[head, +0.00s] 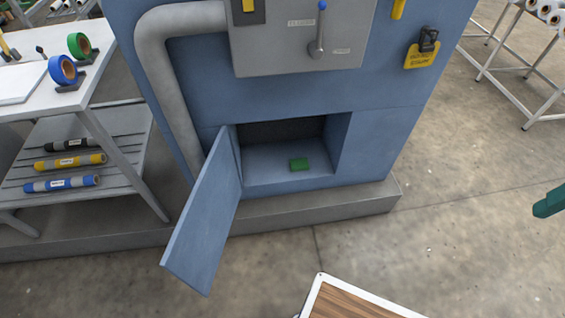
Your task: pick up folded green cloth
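The folded green cloth (299,164) is a small green block lying on the floor of an open compartment (262,176) low in the blue press. It lies right of the compartment's middle, near the front, with nothing on top of it. The compartment's blue door (205,215) hangs open on the left and sticks out toward me. I can make out no gripper fingers in this view. A teal piece is cut off at the right edge, and I cannot tell what it belongs to.
A grey plinth (320,208) runs under the press. A grey pipe (168,90) and a panel with a lever (317,45) are above. A bench (30,80) with tape rolls and a lower shelf stands left. The concrete floor in front and right is mostly clear.

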